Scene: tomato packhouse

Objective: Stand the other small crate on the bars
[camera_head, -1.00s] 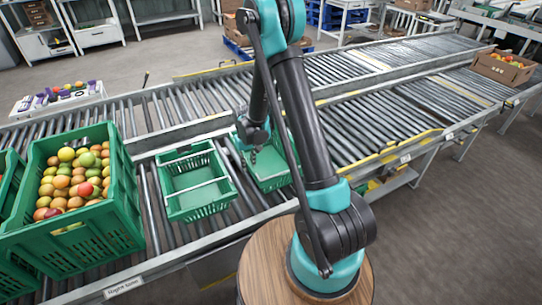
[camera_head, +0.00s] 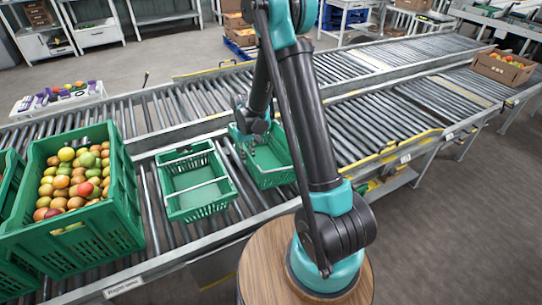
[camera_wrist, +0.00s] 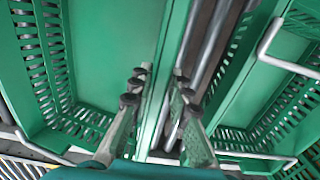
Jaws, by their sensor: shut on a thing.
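Two small green crates stand side by side at the conveyor. The left small crate (camera_head: 205,210) is empty, with pale bars (camera_head: 198,185) lying across its top. The right small crate (camera_head: 277,179) is also empty and partly hidden by my arm. My gripper (camera_head: 250,139) is at this crate's left side. In the wrist view my gripper (camera_wrist: 158,80) has its fingers on both sides of a green crate wall (camera_wrist: 152,112), shut on it. The other crate (camera_wrist: 255,90) shows to the right there, across a gap, with pale bars (camera_wrist: 268,42).
A large green crate full of tomatoes (camera_head: 125,200) stands left of the small crates. The roller conveyor (camera_head: 370,110) is clear to the right. A cardboard box of tomatoes (camera_head: 503,70) sits at its far right. A white tray (camera_head: 55,98) lies behind at left.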

